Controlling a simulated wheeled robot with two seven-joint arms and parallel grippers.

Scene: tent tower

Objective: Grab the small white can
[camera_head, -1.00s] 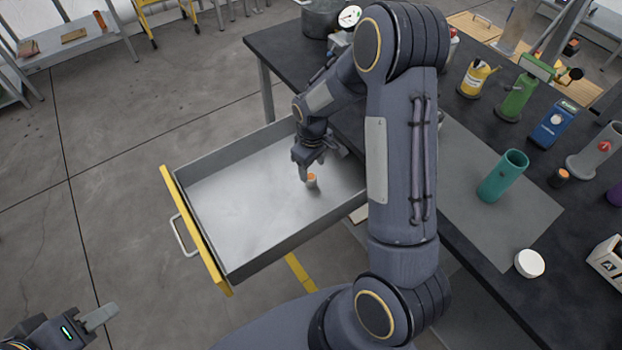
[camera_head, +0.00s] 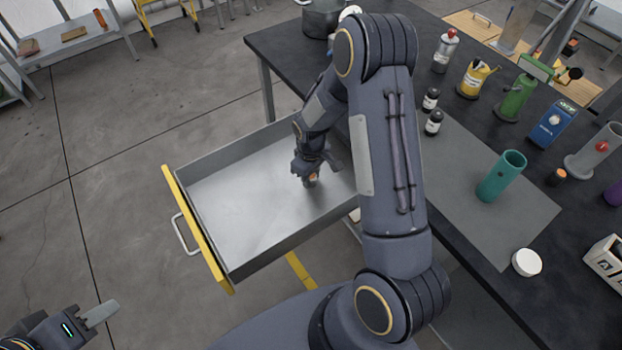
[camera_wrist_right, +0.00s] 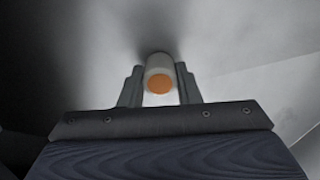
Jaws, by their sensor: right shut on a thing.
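The small white can (camera_wrist_right: 158,62) has an orange top and stands in the open drawer (camera_head: 235,205). In the head view the can (camera_head: 311,180) shows only in part below my right gripper (camera_head: 308,172). In the right wrist view the can is between the two fingers of my right gripper (camera_wrist_right: 159,88), which is shut on it. My left gripper (camera_head: 100,318) is at the lower left over the floor, away from the drawer; only part of it shows, and its opening cannot be made out.
The drawer has a yellow front (camera_head: 198,232) with a handle and is otherwise bare. The dark workbench (camera_head: 470,140) at the right holds a teal cylinder (camera_head: 502,178), a white round lid (camera_head: 527,262), small dark bottles (camera_head: 433,122) and several other containers. My right arm hides part of the bench.

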